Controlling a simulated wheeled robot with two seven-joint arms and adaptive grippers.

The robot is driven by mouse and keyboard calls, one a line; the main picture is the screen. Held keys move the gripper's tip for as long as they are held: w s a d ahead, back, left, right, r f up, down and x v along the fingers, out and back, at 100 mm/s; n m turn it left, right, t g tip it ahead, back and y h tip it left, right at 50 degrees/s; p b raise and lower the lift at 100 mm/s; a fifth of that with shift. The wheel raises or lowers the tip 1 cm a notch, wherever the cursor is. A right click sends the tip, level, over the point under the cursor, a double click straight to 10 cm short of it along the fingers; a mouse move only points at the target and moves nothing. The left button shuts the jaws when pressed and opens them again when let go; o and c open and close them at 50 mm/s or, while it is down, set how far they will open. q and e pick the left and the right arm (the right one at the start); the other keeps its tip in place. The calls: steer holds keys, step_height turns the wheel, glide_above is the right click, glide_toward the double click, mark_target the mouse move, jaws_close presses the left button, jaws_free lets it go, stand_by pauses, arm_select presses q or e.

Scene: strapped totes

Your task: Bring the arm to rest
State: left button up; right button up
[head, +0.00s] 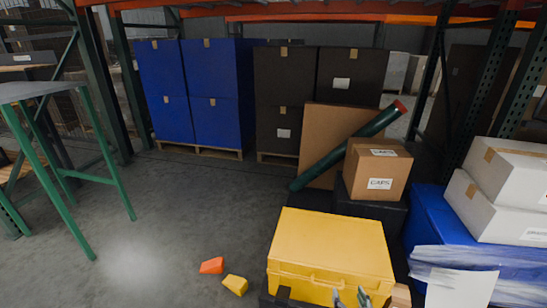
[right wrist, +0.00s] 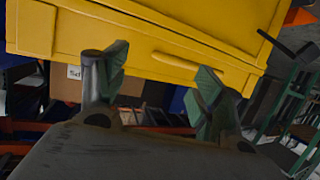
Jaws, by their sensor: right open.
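My right gripper (head: 350,297) shows at the bottom edge of the head view, in front of the yellow case (head: 330,243). In the right wrist view, its two fingers (right wrist: 160,65) stand apart with nothing between them. The yellow case, with a handle on its front face, fills the top of that view (right wrist: 190,30) beyond the fingertips. I cannot tell whether the fingers touch it. The rest of my right arm is out of the head view. I do not see my left gripper.
An orange piece (head: 212,265) and a yellow piece (head: 235,284) lie on the floor. A carton (head: 378,170) and a green tube (head: 350,145) stand behind the case. White boxes (head: 500,205) sit at right.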

arm_select(q)
steer(key=s+a+r+g+y+p, duration=0.1)
steer(key=a+r+g+y, duration=0.1)
steer(key=a+r, duration=0.4)
steer(key=shift+a+r+y, duration=0.35)
steer(key=shift+a+y, duration=0.35)
arm_select(e)
steer(key=s+a+r+g, duration=0.1)
steer(key=s+r+g, duration=0.1)
steer(key=s, duration=0.3)
steer(key=s+a+r+n+g, duration=0.1)
steer(key=s+r+g, duration=0.2)
steer(key=s+g, duration=0.2)
steer(key=s+r+g, duration=0.2)
steer(key=s+g, duration=0.2)
steer(key=s, duration=0.2)
steer(key=shift+s+a+r+h, duration=0.3)
steer(key=shift+s+a+r, duration=0.05)
steer(key=shift+s+a, duration=0.05)
arm_select(q)
steer(key=shift+w+f+p, duration=0.15)
steer(key=shift+f+p, duration=0.05)
steer(key=shift+p, duration=0.55)
arm_select(e)
steer(key=shift+w+f, duration=0.2)
steer(key=shift+w, duration=0.05)
